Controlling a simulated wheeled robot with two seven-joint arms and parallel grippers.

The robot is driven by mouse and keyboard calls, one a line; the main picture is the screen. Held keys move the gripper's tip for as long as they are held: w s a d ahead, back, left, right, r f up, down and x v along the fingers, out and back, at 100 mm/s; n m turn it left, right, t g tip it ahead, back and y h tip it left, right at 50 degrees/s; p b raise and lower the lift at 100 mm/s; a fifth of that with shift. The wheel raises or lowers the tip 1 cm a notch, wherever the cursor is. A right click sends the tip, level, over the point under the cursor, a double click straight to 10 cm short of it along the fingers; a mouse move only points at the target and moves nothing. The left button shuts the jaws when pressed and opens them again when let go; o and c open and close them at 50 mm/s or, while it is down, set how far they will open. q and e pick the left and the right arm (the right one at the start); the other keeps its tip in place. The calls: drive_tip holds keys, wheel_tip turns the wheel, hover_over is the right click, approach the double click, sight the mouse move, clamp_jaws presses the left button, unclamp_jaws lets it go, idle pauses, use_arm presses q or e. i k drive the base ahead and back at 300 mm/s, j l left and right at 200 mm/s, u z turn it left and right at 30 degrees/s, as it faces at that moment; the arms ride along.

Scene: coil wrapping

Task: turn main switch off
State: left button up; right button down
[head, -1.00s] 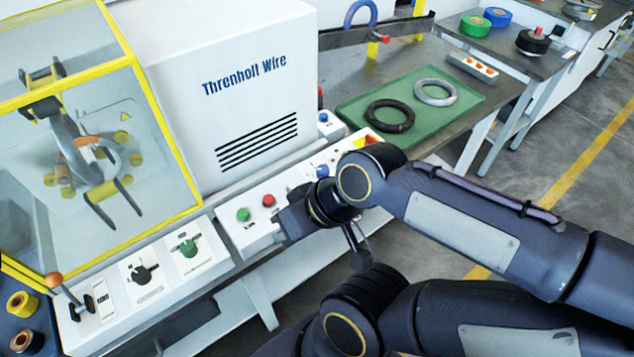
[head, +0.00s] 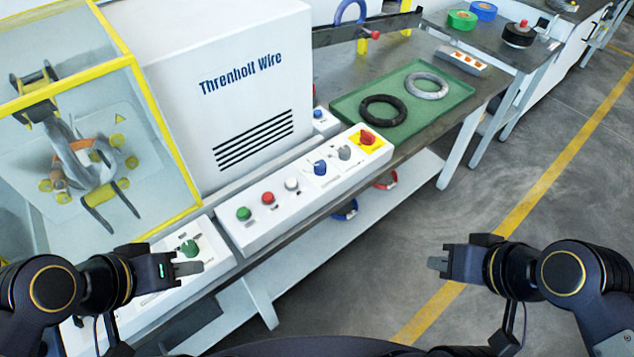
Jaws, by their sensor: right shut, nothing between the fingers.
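The red rotary knob on a yellow plate (head: 367,138), which looks like the main switch, sits at the far right end of the white control panel (head: 255,236). I cannot read its position. My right gripper (head: 436,263) is shut and empty, over the floor below and right of the knob, well apart from it. My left gripper (head: 190,268) is in front of the left panel, just below a green switch (head: 190,247); I cannot tell whether its fingers are open or touch anything.
The panel also carries green (head: 244,214), red (head: 268,198) and white (head: 291,184) buttons, plus blue (head: 320,167) and grey (head: 344,153) knobs. A green tray (head: 345,108) with two coils lies behind the knob. A yellow-framed guard (head: 165,140) stands left. Floor at right is clear.

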sight(367, 137)
drive_tip(key=i+l, duration=0.7)
drive_tip(key=l, duration=0.2)
